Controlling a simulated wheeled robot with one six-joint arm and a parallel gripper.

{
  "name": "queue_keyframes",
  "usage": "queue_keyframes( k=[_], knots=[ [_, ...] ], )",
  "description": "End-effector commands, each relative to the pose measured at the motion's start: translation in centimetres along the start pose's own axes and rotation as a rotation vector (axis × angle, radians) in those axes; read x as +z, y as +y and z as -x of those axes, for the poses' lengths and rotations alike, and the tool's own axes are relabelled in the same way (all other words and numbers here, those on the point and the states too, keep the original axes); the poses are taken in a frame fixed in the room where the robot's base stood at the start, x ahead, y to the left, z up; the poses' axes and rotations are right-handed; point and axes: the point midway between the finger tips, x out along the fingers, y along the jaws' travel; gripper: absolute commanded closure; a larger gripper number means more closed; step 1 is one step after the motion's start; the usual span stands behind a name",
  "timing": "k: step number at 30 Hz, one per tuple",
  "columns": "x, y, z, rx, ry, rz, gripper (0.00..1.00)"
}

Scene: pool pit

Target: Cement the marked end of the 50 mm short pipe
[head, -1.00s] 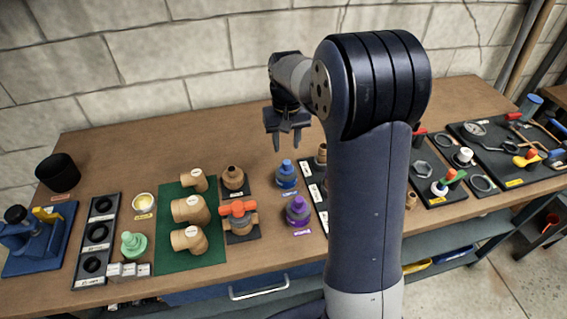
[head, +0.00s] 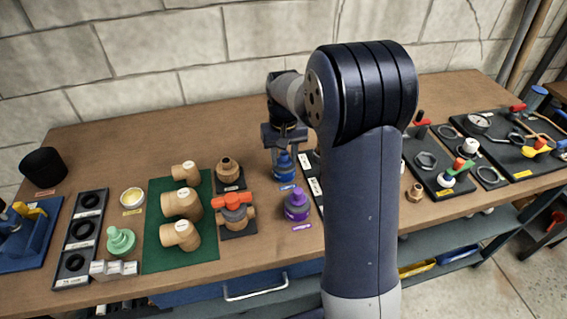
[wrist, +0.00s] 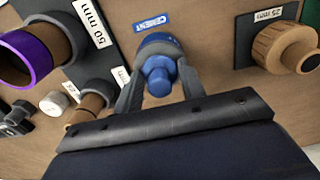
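The blue cement can (head: 283,166) stands on the bench behind the purple can. In the wrist view its blue cap (wrist: 158,75) sits between my fingers, beside a CEMENT label. My gripper (wrist: 161,68) is lowered over the can with one finger on each side. The fingers look apart from the cap; contact with the can's body is unclear. A tan pipe with a purple band at its open end (wrist: 35,55) stands at the wrist view's left, beside a 50 mm label (wrist: 92,23). In the head view my arm mostly hides that pipe area.
A purple can (head: 296,205) stands in front of the cement can. An orange-handled valve (head: 236,213) and a tan union (head: 229,170) are to the left. A green mat (head: 207,240) holds several tan fittings. Dark tool trays (head: 425,161) lie right of my arm.

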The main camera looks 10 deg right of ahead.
Motion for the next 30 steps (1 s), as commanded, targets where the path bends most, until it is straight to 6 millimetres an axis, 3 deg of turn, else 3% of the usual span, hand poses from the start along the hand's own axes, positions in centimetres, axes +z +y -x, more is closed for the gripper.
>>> queue_keyframes(
  k=[3,9,17,30],
  knots=[
    [0.0,0.0,0.0,0.000,0.000,0.000,0.62],
    [0.0,0.0,0.1,0.000,0.000,0.000,0.78],
    [0.0,0.0,0.5,0.000,0.001,0.000,0.78],
    [0.0,0.0,3.2,0.000,0.001,0.000,0.78]
  ],
)
